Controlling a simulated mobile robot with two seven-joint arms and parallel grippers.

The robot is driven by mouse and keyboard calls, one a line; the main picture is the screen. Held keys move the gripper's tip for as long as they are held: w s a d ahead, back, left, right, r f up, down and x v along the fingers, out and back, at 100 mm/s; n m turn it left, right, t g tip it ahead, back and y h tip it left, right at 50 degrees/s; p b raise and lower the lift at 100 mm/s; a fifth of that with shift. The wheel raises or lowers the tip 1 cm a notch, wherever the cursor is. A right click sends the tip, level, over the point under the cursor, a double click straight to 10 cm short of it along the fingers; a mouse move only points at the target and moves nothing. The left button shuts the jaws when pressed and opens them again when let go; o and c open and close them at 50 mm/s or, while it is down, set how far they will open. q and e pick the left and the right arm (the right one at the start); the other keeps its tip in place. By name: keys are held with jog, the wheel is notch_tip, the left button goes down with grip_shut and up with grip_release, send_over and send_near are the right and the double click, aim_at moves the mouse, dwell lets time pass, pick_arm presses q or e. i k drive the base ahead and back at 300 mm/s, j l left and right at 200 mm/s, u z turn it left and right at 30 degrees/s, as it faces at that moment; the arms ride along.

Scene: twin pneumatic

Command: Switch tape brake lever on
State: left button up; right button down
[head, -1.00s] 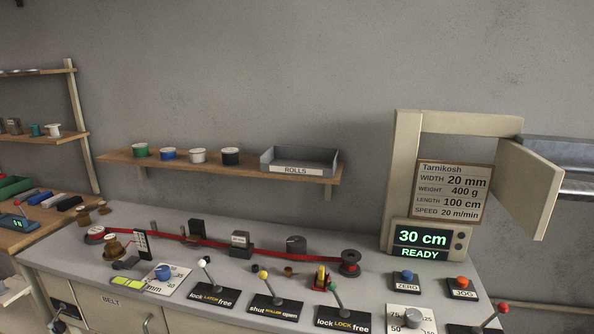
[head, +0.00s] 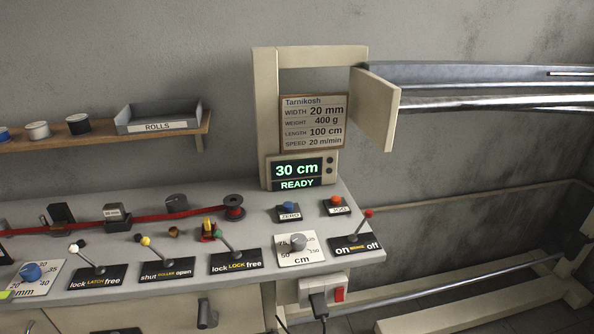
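A red-knobbed lever (head: 361,226) stands on a black plate (head: 354,246) at the right end of the bench. The plate reads "on" at left and "off" at right, with a small yellow word between that I cannot read. The lever leans right, toward "off". I cannot tell from its label whether it is the tape brake lever. Other levers stand to its left: green-knobbed (head: 226,245) and white-knobbed (head: 87,258) on "lock/free" plates, yellow-knobbed (head: 155,254) on a "shut/open" plate. Neither of my grippers is in view.
A display (head: 297,171) reads "30 cm READY". A grey dial (head: 298,243) sits left of the red lever, with blue (head: 289,207) and red (head: 336,201) buttons behind. Red tape (head: 150,215) runs along the bench. A plug and red switch (head: 339,294) are below the bench edge.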

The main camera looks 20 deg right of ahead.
aim_at(369, 213)
jog(key=l+z, duration=0.1)
jog(key=z, duration=1.15)
